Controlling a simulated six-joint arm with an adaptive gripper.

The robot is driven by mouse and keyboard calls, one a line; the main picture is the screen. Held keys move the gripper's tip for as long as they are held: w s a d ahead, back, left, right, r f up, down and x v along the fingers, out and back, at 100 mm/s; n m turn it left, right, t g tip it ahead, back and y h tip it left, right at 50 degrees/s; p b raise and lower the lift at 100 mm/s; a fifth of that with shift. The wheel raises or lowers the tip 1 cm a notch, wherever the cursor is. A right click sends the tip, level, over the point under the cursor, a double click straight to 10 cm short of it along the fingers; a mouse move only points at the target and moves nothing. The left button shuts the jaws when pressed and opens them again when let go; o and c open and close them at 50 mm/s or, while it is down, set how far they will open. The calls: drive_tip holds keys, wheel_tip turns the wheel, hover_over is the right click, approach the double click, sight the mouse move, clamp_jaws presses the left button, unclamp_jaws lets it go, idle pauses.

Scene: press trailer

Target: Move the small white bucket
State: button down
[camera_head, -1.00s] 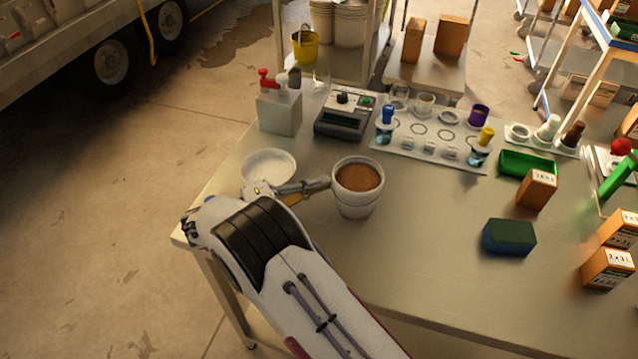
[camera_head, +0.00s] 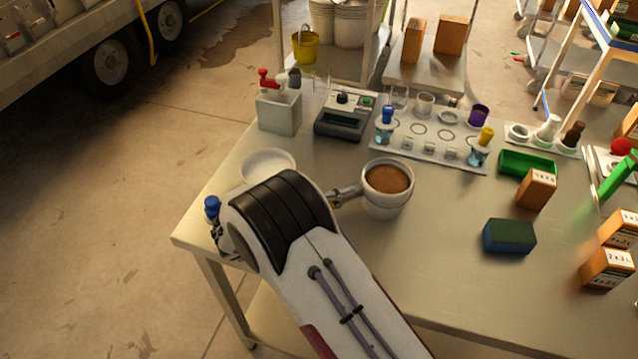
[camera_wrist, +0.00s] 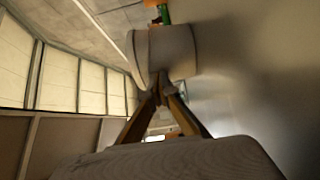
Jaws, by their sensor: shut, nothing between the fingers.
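The small white bucket (camera_head: 385,207), full of brown material, stands upright on the table. It also shows in the wrist view (camera_wrist: 165,55), lying sideways in that picture just beyond the fingertips. My gripper (camera_head: 352,192) is shut and empty, at the left side of the bucket. In the wrist view its closed fingers (camera_wrist: 159,88) meet right at the bucket's wall and appear to touch it from outside.
A white bowl (camera_head: 268,163) sits left behind my arm. A scale (camera_head: 343,118), a white box (camera_head: 279,112) and a rack (camera_head: 430,137) stand behind. A sponge (camera_head: 509,237) lies to the right. The table between bucket and sponge is clear.

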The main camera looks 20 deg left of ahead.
sight(398, 202)
drive_tip(key=d, duration=1)
drive_tip(key=shift+d, duration=0.3)
drive_tip(key=shift+a, duration=0.2)
idle(1.1)
drive_tip(key=shift+a, duration=0.45)
drive_tip(key=r, duration=1)
drive_tip(key=shift+d+r, duration=0.1)
drive_tip(key=shift+d, duration=0.2)
drive_tip(key=d, duration=2)
drive_tip(key=shift+d, duration=0.3)
